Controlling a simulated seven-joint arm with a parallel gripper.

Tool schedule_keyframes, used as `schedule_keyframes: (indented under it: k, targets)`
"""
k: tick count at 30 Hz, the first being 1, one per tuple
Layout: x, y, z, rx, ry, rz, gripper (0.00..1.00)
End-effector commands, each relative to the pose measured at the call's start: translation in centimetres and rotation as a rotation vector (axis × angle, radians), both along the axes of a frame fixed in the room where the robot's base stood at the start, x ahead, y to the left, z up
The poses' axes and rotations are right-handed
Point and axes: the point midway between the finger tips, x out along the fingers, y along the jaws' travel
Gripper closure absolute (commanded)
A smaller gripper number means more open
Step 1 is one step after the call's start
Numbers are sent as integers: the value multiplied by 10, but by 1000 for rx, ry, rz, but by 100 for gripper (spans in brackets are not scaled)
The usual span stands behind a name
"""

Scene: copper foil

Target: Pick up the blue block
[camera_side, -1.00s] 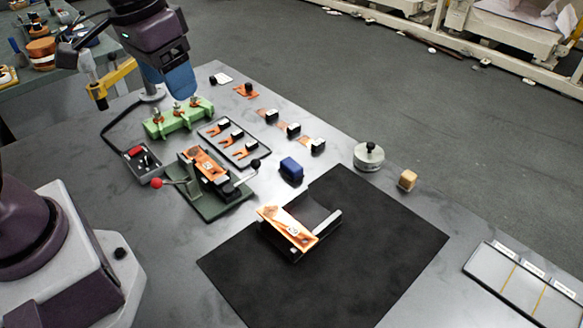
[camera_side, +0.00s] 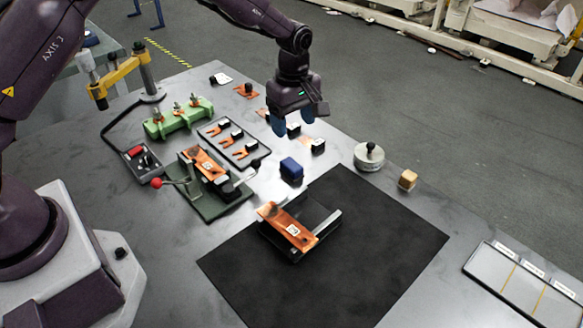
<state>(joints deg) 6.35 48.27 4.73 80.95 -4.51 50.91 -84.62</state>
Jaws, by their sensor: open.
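The blue block (camera_side: 291,170) sits on the grey table, just off the upper left edge of the black mat.
A copper-topped holder (camera_side: 291,230) stands on the black mat (camera_side: 370,250). A clamp fixture (camera_side: 205,180) with a red-knobbed lever is left of the block. A round grey weight (camera_side: 369,157) and a wooden cube (camera_side: 407,180) stand to the right.

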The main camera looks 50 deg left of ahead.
Motion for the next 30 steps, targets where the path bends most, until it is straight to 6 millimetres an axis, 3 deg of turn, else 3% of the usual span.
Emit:
schedule_keyframes:
  k: [5,12,20,30]
  targets:
    - [-1,0,-18,-1,4,40,34]
    - [-1,1,-62,-1,4,38,34]
    - [-1,2,-82,-1,2,36,34]
    - [0,7,-127,-1,3,37,34]
